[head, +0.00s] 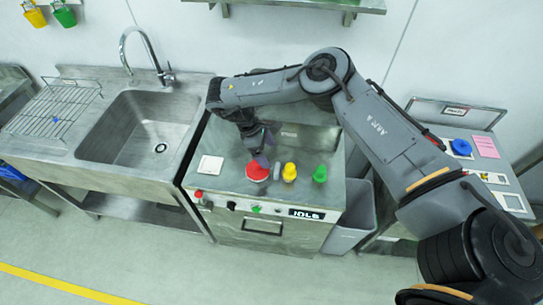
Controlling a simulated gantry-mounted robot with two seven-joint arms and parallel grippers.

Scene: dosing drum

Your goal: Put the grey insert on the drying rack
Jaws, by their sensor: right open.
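A small grey piece (277,171), which looks like the grey insert, stands on the metal cabinet top between a red piece and a yellow piece. My right gripper (262,157) points down just above the red piece (256,173), a little left of the grey piece. It is open; its fingers are dark and small, and I cannot tell whether they touch anything. The wire drying rack (58,108) lies left of the sink, with a small blue item (56,120) on it. My left gripper is not in view.
The yellow piece (290,173) and a green piece (320,174) stand to the right on the cabinet top (235,190). A white square plate (210,166) lies at its left. The sink (135,130) and its tall faucet (140,50) stand between cabinet and rack.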

